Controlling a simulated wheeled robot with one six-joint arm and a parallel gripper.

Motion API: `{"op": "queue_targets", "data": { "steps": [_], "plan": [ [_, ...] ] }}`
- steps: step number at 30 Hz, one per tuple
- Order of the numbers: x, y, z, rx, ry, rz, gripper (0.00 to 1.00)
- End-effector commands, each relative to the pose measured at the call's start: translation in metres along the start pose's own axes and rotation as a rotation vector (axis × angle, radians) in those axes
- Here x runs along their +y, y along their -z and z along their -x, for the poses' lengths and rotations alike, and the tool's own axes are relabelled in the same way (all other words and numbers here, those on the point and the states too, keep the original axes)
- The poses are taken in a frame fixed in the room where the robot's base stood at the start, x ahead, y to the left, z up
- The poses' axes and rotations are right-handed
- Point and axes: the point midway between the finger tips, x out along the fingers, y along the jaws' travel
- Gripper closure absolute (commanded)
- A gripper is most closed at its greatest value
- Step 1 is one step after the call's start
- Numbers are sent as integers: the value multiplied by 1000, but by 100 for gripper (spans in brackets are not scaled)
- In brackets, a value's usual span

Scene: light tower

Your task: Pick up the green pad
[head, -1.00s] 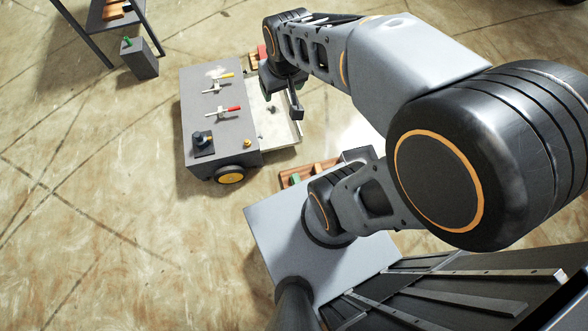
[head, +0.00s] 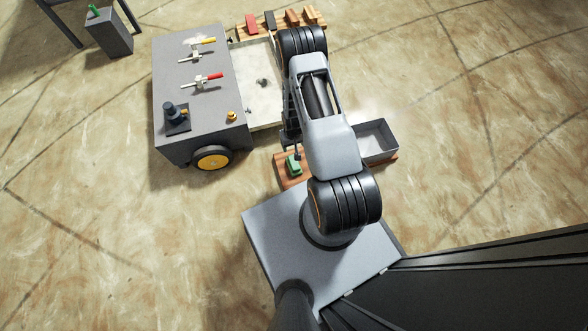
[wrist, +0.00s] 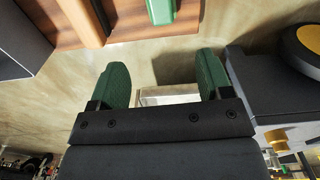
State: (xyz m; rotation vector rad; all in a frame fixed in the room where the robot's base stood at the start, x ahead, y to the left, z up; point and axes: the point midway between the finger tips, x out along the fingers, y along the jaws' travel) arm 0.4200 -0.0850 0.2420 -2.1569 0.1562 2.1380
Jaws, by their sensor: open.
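The green pad (head: 294,165) lies on a wooden board (head: 284,180) in front of my base in the head view. In the wrist view the pad (wrist: 160,10) is cut off by the top edge, beyond my fingertips. My gripper (wrist: 162,80) is open with green fingers spread wide and nothing between them. The pad is apart from both fingers. In the head view my gripper is mostly hidden by the arm; a dark part of it shows just above the pad.
A grey cart (head: 200,115) with yellow wheels, red- and yellow-handled clamps and a light open tray (head: 262,75) stands left of the arm. A grey bin (head: 376,142) stands right. Another wooden board (head: 268,32) holds several blocks behind. A small green item (head: 94,11) tops a dark pedestal (head: 109,38).

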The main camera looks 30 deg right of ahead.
Motion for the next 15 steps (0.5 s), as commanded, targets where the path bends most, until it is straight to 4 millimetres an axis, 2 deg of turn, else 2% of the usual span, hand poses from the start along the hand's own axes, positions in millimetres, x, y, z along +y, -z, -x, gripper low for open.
{"op": "queue_targets", "data": {
  "steps": [1,6,15],
  "plan": [
    [1,-4,-16,-5,0,-2,28],
    [2,-9,-51,-10,1,-4,28],
    [1,-10,-99,-10,1,-4,28]
  ]
}}
